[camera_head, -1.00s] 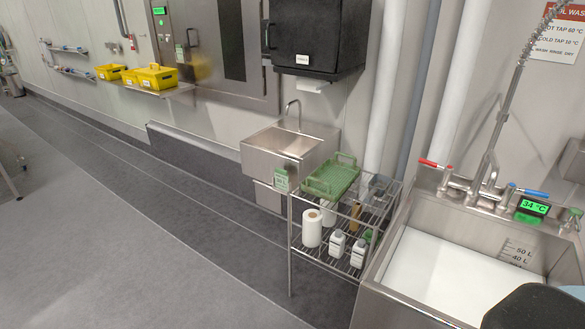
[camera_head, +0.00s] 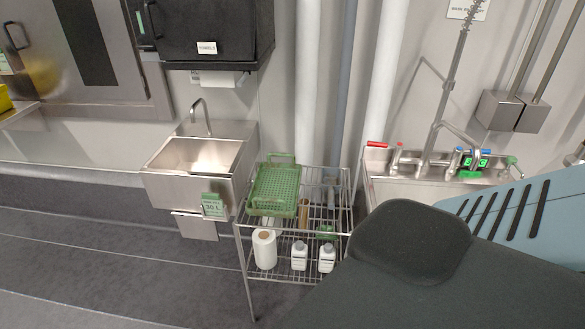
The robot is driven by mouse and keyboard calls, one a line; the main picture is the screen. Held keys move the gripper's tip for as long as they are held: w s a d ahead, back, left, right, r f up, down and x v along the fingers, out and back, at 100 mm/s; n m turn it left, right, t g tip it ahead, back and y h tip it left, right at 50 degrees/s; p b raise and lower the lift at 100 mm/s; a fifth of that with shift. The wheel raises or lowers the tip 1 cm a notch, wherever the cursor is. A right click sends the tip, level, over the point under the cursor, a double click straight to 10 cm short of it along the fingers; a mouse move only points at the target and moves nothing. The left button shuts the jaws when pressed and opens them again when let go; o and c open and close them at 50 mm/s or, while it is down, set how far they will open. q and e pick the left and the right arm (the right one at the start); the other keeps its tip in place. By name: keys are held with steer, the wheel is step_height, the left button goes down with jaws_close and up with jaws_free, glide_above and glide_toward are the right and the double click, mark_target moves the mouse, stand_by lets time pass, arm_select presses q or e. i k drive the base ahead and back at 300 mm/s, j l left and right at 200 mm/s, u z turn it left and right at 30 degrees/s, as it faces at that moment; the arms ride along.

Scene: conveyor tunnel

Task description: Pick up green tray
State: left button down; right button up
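The green tray (camera_head: 275,190) is a perforated, rectangular basket-like tray with a raised handle at its far end. It rests on the left part of the top shelf of a metal wire rack (camera_head: 340,192), in the middle of the camera_head view. The tray looks empty. Neither of my grippers shows in the view, and nothing is touching the tray except the rack.
A steel hand sink (camera_head: 195,160) stands left of the rack. A large wash sink (camera_head: 380,185) is to the right, partly hidden by my own body. A paper roll (camera_head: 264,249) and white bottles (camera_head: 299,256) stand on the lower shelf. The floor (camera_head: 130,285) at left is clear.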

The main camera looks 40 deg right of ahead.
mark_target(274, 192)
steer(key=i+l+z, duration=0.1)
steer(key=i+z, duration=0.35)
steer(key=i+j+z, duration=0.1)
steer(key=i+z, duration=0.35)
steer(key=i, duration=0.1)
